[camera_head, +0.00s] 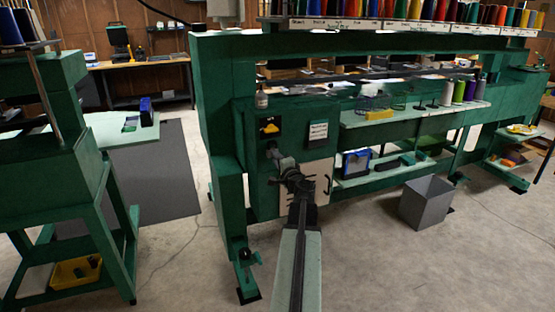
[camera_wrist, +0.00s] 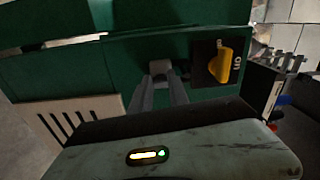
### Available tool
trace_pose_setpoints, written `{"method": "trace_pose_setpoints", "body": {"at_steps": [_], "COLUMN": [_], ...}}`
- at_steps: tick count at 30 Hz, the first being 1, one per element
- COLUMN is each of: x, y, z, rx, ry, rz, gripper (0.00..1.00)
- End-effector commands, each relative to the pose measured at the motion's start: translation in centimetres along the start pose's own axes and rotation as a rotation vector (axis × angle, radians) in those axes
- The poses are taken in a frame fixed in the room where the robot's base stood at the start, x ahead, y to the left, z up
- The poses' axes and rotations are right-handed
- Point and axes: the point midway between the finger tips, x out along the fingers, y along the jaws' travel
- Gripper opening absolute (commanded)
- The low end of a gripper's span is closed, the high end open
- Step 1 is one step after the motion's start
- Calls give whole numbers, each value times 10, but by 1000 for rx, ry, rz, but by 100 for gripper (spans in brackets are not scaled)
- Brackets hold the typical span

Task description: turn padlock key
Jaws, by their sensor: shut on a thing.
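My gripper (camera_wrist: 162,84) reaches the green machine panel (camera_wrist: 125,62) in the wrist view. Its two grey fingers come together on a small grey piece (camera_wrist: 160,67) at the panel, seemingly the padlock key. The padlock itself cannot be made out clearly, and the fingers hide most of what they hold. In the head view my gripper (camera_head: 272,151) is at the front of the green machine (camera_head: 255,180), just below the yellow switch (camera_head: 270,127); the key is too small to tell there.
The yellow rotary switch (camera_wrist: 223,66) on a black plate is close right of my fingers in the wrist view. A pale slotted panel (camera_wrist: 70,122) is at lower left. A grey bin (camera_head: 427,203) stands on the floor at right. Floor left of the machine is open.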

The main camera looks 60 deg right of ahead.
Motion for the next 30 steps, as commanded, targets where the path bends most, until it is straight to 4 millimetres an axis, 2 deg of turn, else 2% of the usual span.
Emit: {"method": "trace_pose_setpoints", "body": {"at_steps": [17, 18, 20, 21, 30], "x": [0, 0, 0, 0, -1], "y": [0, 0, 0, 0, 0], "z": [-1, -1, -1, -1, 1], "rx": [33, 33, 33, 33, 33], "ry": [3, 3, 3, 3, 0], "rz": [1, 1, 1, 1, 0], "gripper": [0, 24, 40, 44, 44]}}
